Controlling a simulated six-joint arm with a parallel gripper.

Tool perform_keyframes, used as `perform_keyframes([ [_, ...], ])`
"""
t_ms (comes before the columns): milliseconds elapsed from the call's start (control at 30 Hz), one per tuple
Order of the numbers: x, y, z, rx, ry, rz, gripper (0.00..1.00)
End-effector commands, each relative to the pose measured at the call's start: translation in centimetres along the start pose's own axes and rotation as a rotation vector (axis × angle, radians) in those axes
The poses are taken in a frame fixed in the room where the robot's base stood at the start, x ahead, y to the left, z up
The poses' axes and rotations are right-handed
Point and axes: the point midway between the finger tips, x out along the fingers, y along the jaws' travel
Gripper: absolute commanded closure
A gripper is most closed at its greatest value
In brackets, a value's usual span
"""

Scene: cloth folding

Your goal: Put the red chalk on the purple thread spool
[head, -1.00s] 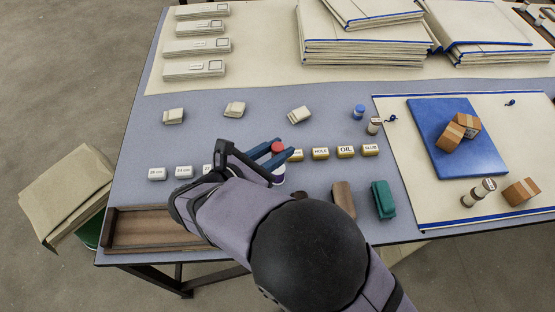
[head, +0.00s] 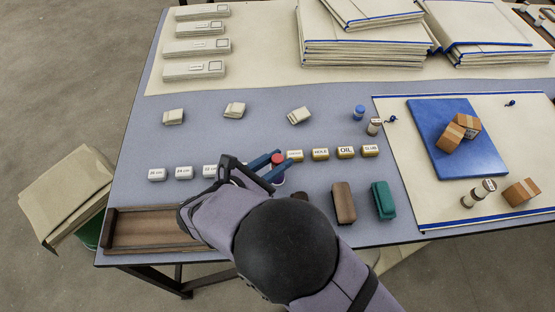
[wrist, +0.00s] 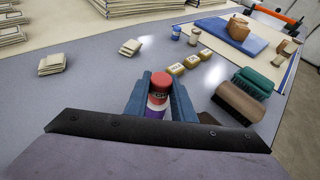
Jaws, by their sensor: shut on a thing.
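The red chalk (head: 277,158) is upright between the blue fingers of my gripper (head: 269,167), which is shut on it. In the wrist view the red chalk (wrist: 160,80) shows a dark label with lettering and stands between the two fingertips (wrist: 160,92). The purple thread spool (wrist: 155,112) shows directly below the chalk, in line with it, with a pale rim at its top. In the head view the spool (head: 278,181) is mostly hidden by the fingers. I cannot tell whether the chalk rests on the spool or is just above it.
Gold labelled blocks (head: 320,154) stand close right of the chalk, white labelled blocks (head: 184,172) to the left. A brown brush (head: 343,202) and a green brush (head: 384,200) lie front right. A wooden tray (head: 150,210) is at the front left.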

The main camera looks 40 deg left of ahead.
Motion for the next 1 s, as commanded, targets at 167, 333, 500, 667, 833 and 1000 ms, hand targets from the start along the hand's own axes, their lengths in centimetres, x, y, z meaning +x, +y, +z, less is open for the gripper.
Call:
perform_keyframes([
  [167, 0.1, 0.0, -0.2, 0.0, 0.0, 0.0, 0.59],
  [333, 0.1, 0.0, -0.2, 0.0, 0.0, 0.0, 0.59],
  [500, 0.0, 0.0, 0.0, 0.0, 0.0, 0.0, 0.59],
  [667, -0.9, 0.1, 0.1, 0.0, 0.001, 0.002, 0.59],
  [833, -3.4, 0.1, 0.0, 0.0, 0.0, 0.005, 0.59],
  [1000, -6.5, 0.1, 0.0, 0.0, 0.0, 0.005, 0.59],
])
